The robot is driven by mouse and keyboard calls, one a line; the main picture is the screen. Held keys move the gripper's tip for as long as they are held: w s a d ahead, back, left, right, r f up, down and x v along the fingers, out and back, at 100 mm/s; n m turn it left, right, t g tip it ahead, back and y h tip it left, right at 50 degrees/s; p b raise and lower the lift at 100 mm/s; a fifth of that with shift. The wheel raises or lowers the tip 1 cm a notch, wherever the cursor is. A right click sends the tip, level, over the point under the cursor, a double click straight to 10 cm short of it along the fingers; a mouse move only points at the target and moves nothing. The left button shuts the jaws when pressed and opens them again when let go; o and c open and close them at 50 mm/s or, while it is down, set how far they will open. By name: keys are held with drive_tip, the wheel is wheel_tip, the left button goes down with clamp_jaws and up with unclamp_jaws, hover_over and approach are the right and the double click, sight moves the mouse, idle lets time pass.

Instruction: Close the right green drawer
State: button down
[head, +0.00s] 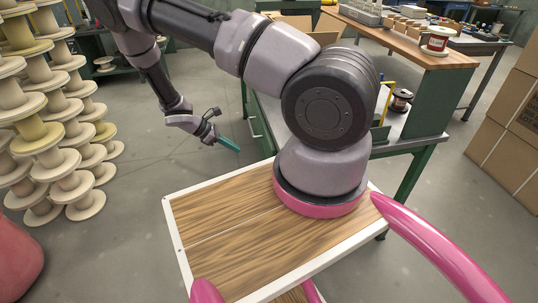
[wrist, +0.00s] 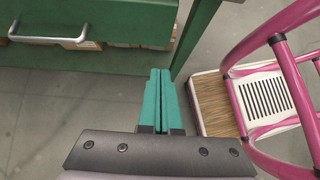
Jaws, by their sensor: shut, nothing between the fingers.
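A green drawer front (wrist: 110,22) with a silver bar handle (wrist: 48,38) fills the upper left of the wrist view. I cannot tell how far it stands out, or whether it is the right one. In the head view, the green workbench (head: 422,103) stands behind my arm, which hides much of its drawer side. My gripper (wrist: 160,75) is shut and empty, its teal fingers together, pointing toward the bench just below and right of the handle in the wrist view. In the head view my gripper (head: 229,144) is left of the bench, apart from it.
Cardboard boxes (wrist: 80,45) show under the drawer front. A green bench leg (wrist: 195,40) stands right of it. Stacked spools (head: 60,140) stand at the left in the head view, and large cartons (head: 510,130) at the right. Grey floor is clear around my gripper.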

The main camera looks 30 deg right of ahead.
drive_tip(key=d+r+x, duration=0.2)
drive_tip(key=x, duration=1)
drive_tip(key=shift+s+d+f, duration=0.25)
drive_tip(key=shift+s, duration=0.1)
drive_tip(key=shift+s+d, duration=0.25)
drive_tip(key=shift+d, duration=0.6)
drive_tip(key=shift+s+d, duration=0.3)
drive_tip(key=shift+d, duration=0.55)
drive_tip(key=shift+s+d, duration=0.25)
drive_tip(key=shift+d, duration=0.6)
